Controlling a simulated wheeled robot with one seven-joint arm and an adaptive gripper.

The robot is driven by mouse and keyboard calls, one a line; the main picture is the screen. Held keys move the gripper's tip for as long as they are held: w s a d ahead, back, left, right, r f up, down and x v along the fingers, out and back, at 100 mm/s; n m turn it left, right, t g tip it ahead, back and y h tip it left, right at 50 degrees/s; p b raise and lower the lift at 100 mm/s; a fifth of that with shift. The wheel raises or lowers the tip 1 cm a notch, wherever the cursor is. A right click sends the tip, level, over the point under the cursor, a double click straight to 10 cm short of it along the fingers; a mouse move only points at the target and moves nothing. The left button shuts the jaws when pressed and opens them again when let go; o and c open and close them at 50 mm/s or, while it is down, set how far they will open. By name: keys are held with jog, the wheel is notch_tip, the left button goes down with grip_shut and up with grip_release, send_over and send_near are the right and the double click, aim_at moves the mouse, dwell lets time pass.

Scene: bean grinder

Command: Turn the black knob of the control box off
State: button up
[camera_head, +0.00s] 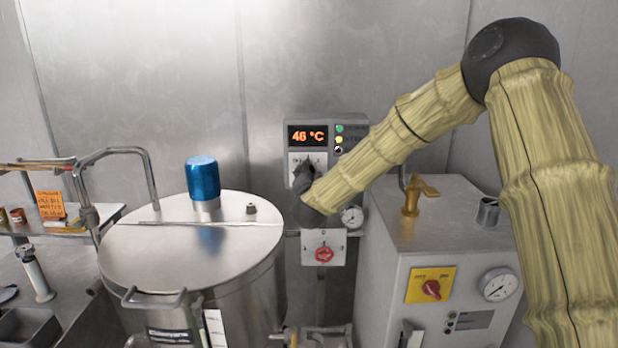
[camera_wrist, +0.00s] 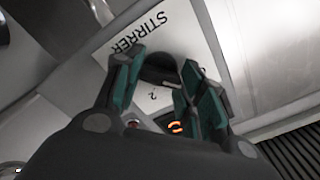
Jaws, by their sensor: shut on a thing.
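The control box (camera_head: 357,125) is on the wall in the head view, with an orange display (camera_head: 307,136) reading 46 °C. Green and yellow lights show at its right. In the wrist view, the black knob (camera_wrist: 158,67) sits on a white plate (camera_wrist: 197,35) marked STIRRER, seen upside down. My gripper's teal-padded fingers (camera_wrist: 160,78) are on both sides of the knob, shut on it. The knob's exact pointing direction is hidden by the fingers.
A steel kettle (camera_head: 180,260) with a blue motor cap (camera_head: 203,180) stands left of the box. A grey machine (camera_head: 390,270) with a yellow plate and red knob (camera_head: 431,290) stands at right. Below the box is a red valve knob (camera_head: 324,254) on a white plate.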

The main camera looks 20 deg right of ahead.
jog(key=shift+s+f+n, duration=0.1)
jog(key=shift+f+n, duration=0.15)
jog(key=shift+n, duration=0.15)
jog(key=o, duration=1)
jog(key=shift+r, duration=0.1)
jog(key=v, duration=1.2)
